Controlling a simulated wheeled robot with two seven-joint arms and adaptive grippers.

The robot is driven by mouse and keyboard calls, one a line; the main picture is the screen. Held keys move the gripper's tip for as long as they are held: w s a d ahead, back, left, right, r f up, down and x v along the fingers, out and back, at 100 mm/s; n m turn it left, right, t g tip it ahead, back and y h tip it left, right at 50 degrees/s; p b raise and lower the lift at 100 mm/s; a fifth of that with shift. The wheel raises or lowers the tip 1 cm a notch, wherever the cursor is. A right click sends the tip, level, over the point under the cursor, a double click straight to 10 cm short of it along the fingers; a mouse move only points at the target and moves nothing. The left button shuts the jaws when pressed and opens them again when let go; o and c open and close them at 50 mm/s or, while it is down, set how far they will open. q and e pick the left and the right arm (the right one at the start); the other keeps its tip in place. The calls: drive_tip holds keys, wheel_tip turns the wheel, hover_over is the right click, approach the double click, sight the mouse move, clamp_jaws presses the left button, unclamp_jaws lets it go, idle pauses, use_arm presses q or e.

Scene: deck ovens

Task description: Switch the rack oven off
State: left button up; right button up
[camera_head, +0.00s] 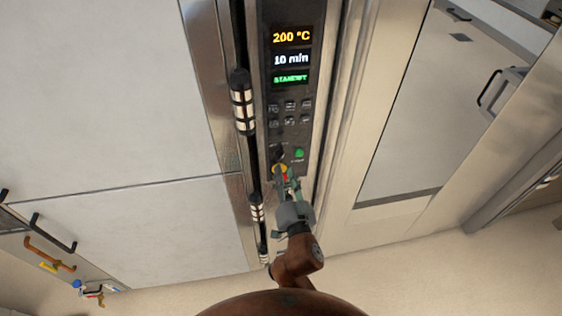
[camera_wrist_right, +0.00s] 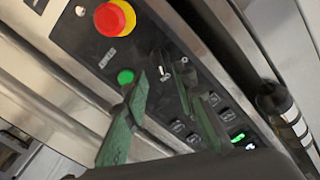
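The rack oven's dark control panel (camera_head: 289,90) shows 200 °C, 10 min and a green STANDBY line in the head view. Near its lower end are a green button (camera_head: 299,153) and a red-and-yellow stop button. In the wrist view the stop button (camera_wrist_right: 115,18) and the lit green button (camera_wrist_right: 125,76) are clear. My right gripper (camera_wrist_right: 163,80) is open, its green fingers spread in front of the panel. A small switch with a pale mark (camera_wrist_right: 163,73) shows between the fingertips; contact cannot be told. My left gripper is not in view.
Dark vertical handles with metal bands (camera_head: 242,100) run just left of the panel, close to my right arm. A pale door (camera_head: 110,100) fills the left. Another glossy door (camera_head: 410,110) stands right. Open floor (camera_head: 430,260) lies below.

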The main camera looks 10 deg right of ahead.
sight(281, 158)
drive_tip(key=w, duration=0.6)
drive_tip(key=shift+w+a, duration=0.1)
drive_tip(key=shift+w, duration=0.05)
clamp_jaws()
